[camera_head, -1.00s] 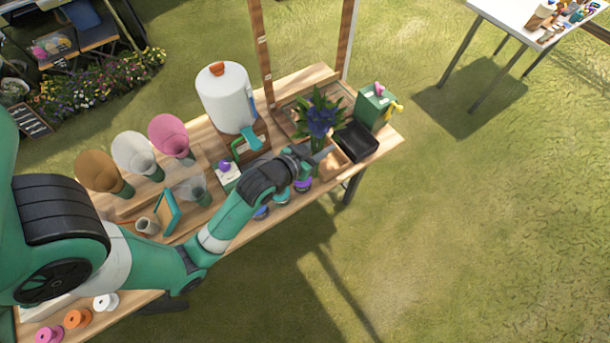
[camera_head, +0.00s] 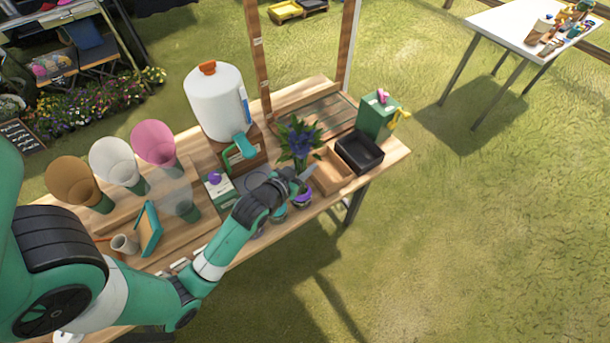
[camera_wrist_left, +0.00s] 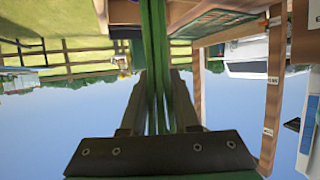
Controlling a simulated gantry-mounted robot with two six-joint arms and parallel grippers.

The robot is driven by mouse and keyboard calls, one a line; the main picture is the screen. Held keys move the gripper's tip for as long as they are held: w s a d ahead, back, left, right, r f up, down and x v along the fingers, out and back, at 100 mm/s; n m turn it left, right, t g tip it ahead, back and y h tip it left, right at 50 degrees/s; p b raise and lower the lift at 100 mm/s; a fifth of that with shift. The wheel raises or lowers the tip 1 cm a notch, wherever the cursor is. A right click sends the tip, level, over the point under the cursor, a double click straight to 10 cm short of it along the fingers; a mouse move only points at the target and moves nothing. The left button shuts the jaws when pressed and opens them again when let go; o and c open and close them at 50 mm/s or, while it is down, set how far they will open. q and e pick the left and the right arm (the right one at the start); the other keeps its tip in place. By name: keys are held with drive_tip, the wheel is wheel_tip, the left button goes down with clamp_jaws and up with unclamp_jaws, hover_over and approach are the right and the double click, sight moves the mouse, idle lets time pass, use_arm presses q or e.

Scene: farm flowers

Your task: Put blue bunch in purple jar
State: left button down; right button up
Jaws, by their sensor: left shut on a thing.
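The blue bunch (camera_head: 299,146), blue flowers with green leaves, is held upright above the bench, left of the wooden tray. My left gripper (camera_head: 300,181) is shut on its stems. In the left wrist view the green stems (camera_wrist_left: 156,50) run between the fingers of my left gripper (camera_wrist_left: 158,100). The purple jar (camera_head: 302,198) stands at the bench's front edge, just below the gripper in the head view and partly hidden by it. I cannot tell whether the stem ends are directly over it. My right gripper is not in view.
A wooden tray (camera_head: 329,184) and a black tray (camera_head: 377,148) lie to the right. A green box (camera_head: 376,113) stands behind them. A white dispenser (camera_head: 214,105) stands at the back. Brown, white and pink cones (camera_head: 153,143) and a teal frame (camera_head: 149,230) stand to the left.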

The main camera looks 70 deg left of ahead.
use_arm(q)
wheel_tip(320, 180, down, 3)
drive_tip(key=shift+f+b, duration=0.15)
drive_tip(key=shift+b, duration=0.3)
drive_tip(key=shift+f, duration=0.15)
drive_tip(key=c, duration=0.7)
unclamp_jaws()
drive_tip(key=shift+o, duration=0.2)
drive_tip(key=shift+s+d+r, duration=0.1)
drive_tip(key=shift+r, duration=0.2)
drive_tip(key=p+v, duration=0.2)
drive_tip(key=v, duration=0.9)
drive_tip(key=shift+s+d, duration=0.2)
drive_tip(key=shift+s, duration=0.05)
drive_tip(key=shift+r, duration=0.15)
